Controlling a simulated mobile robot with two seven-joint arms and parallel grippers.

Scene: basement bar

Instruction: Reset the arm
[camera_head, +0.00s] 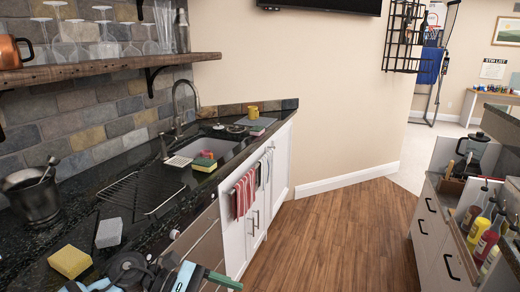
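Part of my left arm and gripper (165,276) shows at the bottom left, over the front edge of the black counter (95,215). It is black with light blue parts and is cut off by the picture's lower edge. A dark green strip (222,280) sticks out at its right side; I cannot tell whether it is held. The fingertips are not clear enough to show open or shut. My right gripper is not in view.
A yellow sponge (70,262) and a grey-white sponge (109,232) lie close by on the counter. Beyond are a wire rack (118,190), a sink (228,148) and a metal bucket (35,198). Bottles (478,232) fill an open drawer at right. The wooden floor (345,245) between is clear.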

